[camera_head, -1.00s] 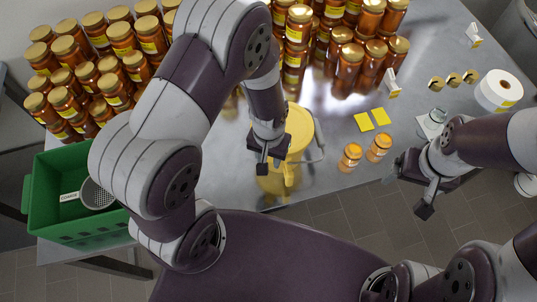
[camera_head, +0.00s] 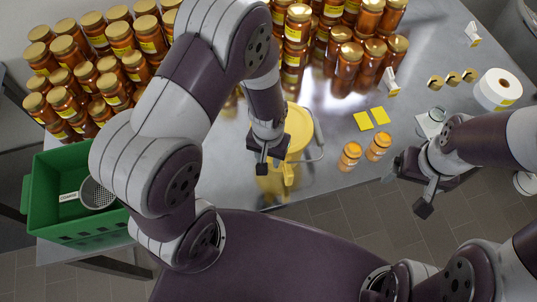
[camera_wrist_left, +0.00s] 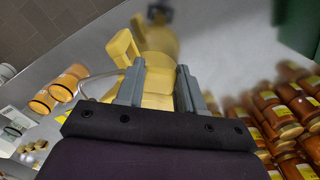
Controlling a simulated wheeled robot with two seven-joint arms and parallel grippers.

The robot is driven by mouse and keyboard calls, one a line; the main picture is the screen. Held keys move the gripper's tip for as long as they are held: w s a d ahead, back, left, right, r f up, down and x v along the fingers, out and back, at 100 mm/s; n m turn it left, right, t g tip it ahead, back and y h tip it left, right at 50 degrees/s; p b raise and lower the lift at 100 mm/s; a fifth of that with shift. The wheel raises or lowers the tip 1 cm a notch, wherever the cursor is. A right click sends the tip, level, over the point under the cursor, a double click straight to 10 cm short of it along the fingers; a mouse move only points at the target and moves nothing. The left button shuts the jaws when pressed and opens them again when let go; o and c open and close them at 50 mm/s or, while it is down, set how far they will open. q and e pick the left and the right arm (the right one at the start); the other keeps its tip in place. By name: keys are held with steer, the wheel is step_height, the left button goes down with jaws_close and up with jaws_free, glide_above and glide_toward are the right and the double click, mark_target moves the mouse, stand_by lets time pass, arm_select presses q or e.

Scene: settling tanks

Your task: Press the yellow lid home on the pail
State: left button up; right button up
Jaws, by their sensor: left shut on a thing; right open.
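The yellow lid (camera_head: 302,128) shows as a round yellow top at the table's front edge, partly covered by my left arm. A wire handle (camera_head: 320,150) curves out at its right. A yellow spout-like part (camera_head: 288,174) juts toward the front; it also shows in the left wrist view (camera_wrist_left: 122,47). The pail's body is mostly hidden beneath, so I cannot tell whether the lid sits level. My left gripper (camera_head: 262,160) is over the lid's left front part, its fingers closed on yellow material, seemingly the lid. My right gripper (camera_head: 412,190) is open and empty, off the table's front edge.
Many honey jars (camera_head: 100,60) crowd the back. A green crate (camera_head: 60,215) is at the left, a white roll (camera_head: 498,89) at the right.

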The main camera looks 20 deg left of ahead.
arm_select(q)
steer(key=shift+f, duration=0.15)
steer(key=o, duration=1.6)
step_height(320, 180, up, 7)
steer(key=p, duration=0.6)
steer(key=shift+p, duration=0.4)
